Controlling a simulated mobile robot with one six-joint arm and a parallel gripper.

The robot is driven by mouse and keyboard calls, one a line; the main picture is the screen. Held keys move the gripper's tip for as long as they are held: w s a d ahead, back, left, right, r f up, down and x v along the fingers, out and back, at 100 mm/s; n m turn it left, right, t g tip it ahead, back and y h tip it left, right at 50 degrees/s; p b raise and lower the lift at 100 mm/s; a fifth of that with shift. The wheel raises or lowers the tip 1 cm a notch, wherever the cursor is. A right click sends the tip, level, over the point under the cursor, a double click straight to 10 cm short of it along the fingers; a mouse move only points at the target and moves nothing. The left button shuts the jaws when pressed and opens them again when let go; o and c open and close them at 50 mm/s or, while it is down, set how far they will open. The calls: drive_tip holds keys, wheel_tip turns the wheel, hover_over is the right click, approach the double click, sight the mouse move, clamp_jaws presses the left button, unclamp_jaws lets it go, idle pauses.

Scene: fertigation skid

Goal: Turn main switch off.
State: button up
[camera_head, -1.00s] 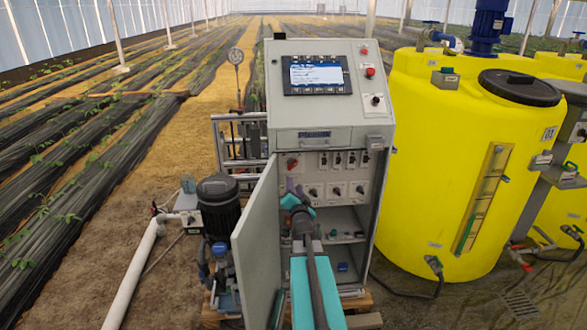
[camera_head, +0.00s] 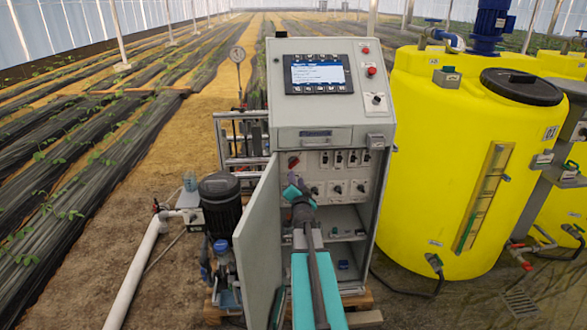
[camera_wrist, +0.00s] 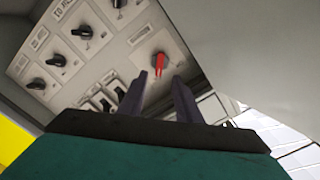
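The main switch, a red rotary knob (camera_wrist: 159,63) on a light square plate, sits at the upper left of the cabinet's inner panel. It also shows in the head view as a small red spot (camera_head: 293,161). My gripper (camera_wrist: 158,79) is open and empty, its two dark fingers apart. In the wrist view the red knob appears just beyond the fingertips, in line with the gap between them. I cannot tell whether they touch it. In the head view my gripper (camera_head: 293,179) is just below the switch, and its fingertips are hard to make out.
The open cabinet door (camera_head: 258,245) stands close to the left of my arm. Several black rotary knobs (camera_wrist: 82,32) and a row of breakers (camera_wrist: 103,101) share the panel. A yellow tank (camera_head: 440,160) stands right of the cabinet, and a pump (camera_head: 220,205) left of it.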

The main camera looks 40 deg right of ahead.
sight(294, 165)
drive_tip(key=shift+p+x, duration=1.4)
drive_tip(key=shift+x, duration=3.45)
